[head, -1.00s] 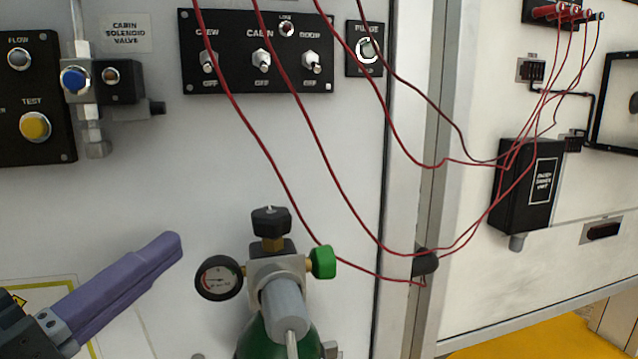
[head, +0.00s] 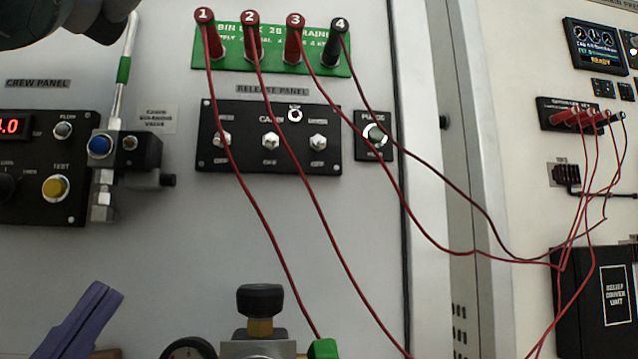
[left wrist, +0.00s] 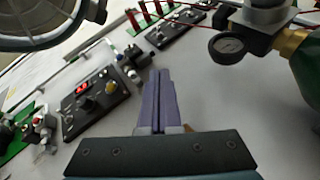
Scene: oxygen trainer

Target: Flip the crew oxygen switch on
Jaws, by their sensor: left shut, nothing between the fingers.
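The crew switch (head: 222,139) is the leftmost of three toggles on the black release panel (head: 290,167). A red wire crosses close to it and partly covers its label; its lever position is too small to tell. My left gripper (head: 106,291), with purple fingers, is low at the left in the head view, apart from the panel and below and left of it. It is shut and empty, also in the left wrist view (left wrist: 160,76), where the fingers point towards the panels. My right gripper is not in view.
Red wires hang from a green plug panel (head: 270,60) across the release panel. A bottle valve with a black knob (head: 260,300) stands below the release panel, with a gauge (left wrist: 228,47).

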